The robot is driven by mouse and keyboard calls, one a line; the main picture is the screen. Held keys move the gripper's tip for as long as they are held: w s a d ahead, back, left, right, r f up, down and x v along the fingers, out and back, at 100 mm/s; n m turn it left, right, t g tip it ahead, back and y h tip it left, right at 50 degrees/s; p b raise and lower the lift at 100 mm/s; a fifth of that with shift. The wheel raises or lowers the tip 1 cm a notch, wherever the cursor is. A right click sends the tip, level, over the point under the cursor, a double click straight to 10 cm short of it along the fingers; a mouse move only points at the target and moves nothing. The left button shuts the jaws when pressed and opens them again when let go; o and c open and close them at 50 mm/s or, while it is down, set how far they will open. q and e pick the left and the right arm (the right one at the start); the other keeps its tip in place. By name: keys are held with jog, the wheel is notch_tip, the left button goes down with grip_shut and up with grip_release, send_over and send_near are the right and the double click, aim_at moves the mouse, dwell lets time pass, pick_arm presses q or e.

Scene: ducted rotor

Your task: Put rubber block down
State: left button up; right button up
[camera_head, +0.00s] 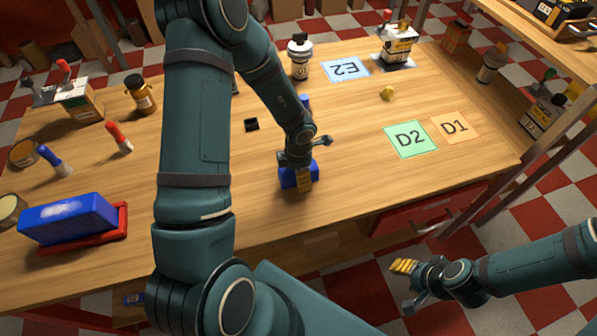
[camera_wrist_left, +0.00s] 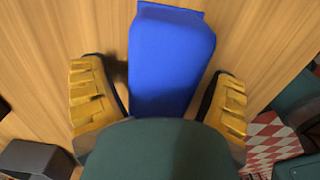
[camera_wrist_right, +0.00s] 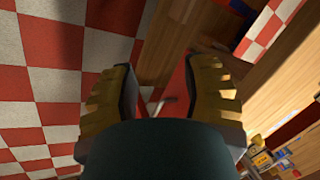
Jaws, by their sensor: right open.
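The blue block (camera_head: 288,178), which I take for the rubber block, is at the table's front middle, under my left gripper (camera_head: 303,176). In the left wrist view the blue block (camera_wrist_left: 172,60) lies between the two yellow-padded fingers of the left gripper (camera_wrist_left: 160,100), with narrow gaps on both sides. The left fingers look open around it, and its lower end is hidden by the gripper body. My right gripper (camera_head: 408,283) is open and empty, off the table's front edge above the floor. It also shows empty in the right wrist view (camera_wrist_right: 162,95).
A small black open box (camera_head: 251,125) is left of the left gripper. A large blue block (camera_head: 68,218) rests on a red tray (camera_head: 115,235) at left. Mats E2 (camera_head: 345,69), D2 (camera_head: 410,139) and D1 (camera_head: 455,127) are flat on the table. A yellow lump (camera_head: 387,93) lies near D2.

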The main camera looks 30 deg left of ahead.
pick_arm(q)
jog(key=shift+r, duration=0.1)
